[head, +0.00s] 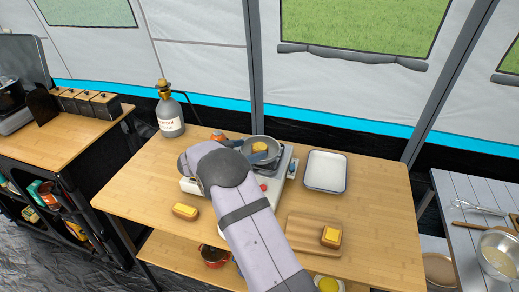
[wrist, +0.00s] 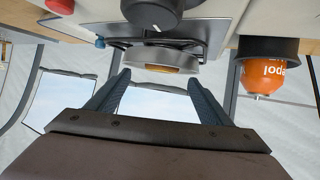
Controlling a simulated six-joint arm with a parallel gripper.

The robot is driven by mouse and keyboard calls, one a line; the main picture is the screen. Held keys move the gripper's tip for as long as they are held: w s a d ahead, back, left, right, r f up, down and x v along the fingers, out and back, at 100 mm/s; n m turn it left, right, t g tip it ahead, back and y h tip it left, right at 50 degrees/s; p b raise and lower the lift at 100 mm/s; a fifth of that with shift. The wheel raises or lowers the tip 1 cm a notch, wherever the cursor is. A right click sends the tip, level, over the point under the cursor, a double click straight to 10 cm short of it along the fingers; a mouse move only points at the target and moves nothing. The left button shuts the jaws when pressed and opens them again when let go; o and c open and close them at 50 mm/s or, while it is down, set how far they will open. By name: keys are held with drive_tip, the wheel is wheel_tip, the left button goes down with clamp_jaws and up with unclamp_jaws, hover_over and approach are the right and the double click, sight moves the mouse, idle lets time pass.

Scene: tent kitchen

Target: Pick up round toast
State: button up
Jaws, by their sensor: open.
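A small dark frying pan (head: 262,150) sits on the stove, with a yellow and brown piece of food (head: 259,147) in it. In the wrist view the pan (wrist: 150,56) appears upside down, and a golden-brown edge (wrist: 172,69) of the food shows at its rim. I cannot tell whether this piece is round. A bread piece with a yellow top (head: 185,211) lies on the table at left.
The stove (head: 191,186) is partly hidden by my arm. A white tray (head: 325,171) is right of the stove; a wooden board (head: 303,232) is in front. A grey bottle (head: 170,112) stands at back left. The table's right end is clear.

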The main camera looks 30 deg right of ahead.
sight(259, 146)
drive_tip(key=shift+p+x, duration=0.65)
drive_tip(key=shift+x, duration=1.85)
drive_tip(key=shift+w+a, duration=0.1)
drive_tip(key=shift+w, duration=0.05)
drive_tip(key=c, duration=1.2)
drive_tip(key=shift+c, duration=0.2)
drive_tip(key=shift+r, duration=0.1)
wheel_tip(259, 146, up, 10)
drive_tip(key=b, duration=0.1)
